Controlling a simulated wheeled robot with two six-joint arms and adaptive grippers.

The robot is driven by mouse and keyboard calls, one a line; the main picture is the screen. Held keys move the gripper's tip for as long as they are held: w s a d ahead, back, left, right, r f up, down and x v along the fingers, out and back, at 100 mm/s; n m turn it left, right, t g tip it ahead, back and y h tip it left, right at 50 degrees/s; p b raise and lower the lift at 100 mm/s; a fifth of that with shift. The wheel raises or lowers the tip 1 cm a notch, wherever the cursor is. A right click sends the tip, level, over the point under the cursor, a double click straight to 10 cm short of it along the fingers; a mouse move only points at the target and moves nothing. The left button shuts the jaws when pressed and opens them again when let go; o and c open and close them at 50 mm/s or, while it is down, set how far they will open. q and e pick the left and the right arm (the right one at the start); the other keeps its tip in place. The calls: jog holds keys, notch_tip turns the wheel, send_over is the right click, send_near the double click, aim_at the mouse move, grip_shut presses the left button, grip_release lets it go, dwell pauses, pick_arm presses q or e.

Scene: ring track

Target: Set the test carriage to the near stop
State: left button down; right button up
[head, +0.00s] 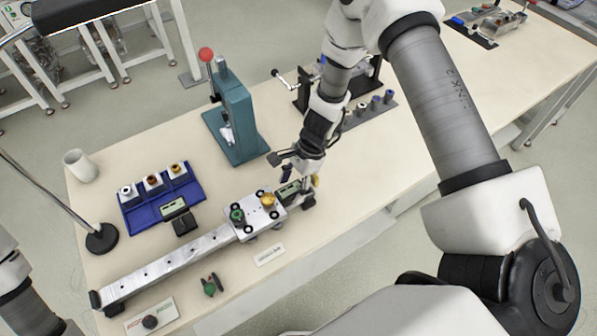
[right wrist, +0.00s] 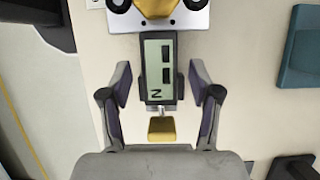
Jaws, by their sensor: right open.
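The test carriage (head: 253,215) is a light metal block with black wheels, a green knob and a brass knob (head: 267,200). It sits at the right end of the long silver rail (head: 170,263). A dark end piece (head: 95,299) stands at the rail's left end. A small digital gauge (head: 288,189) is just right of the carriage. My right gripper (head: 292,180) is open. In the right wrist view its fingers (right wrist: 160,85) stand on either side of the gauge (right wrist: 159,68), apart from it, with a small brass block (right wrist: 161,129) between them. The carriage's edge (right wrist: 186,20) shows above. My left gripper is out of view.
A green-and-black part (head: 211,285) and a signed plate (head: 152,317) lie in front.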

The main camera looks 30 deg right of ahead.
jog(key=v, duration=1.1)
jog(key=shift+d, duration=0.2)
jog(key=shift+s+f, duration=0.15)
jog(key=shift+f, duration=0.05)
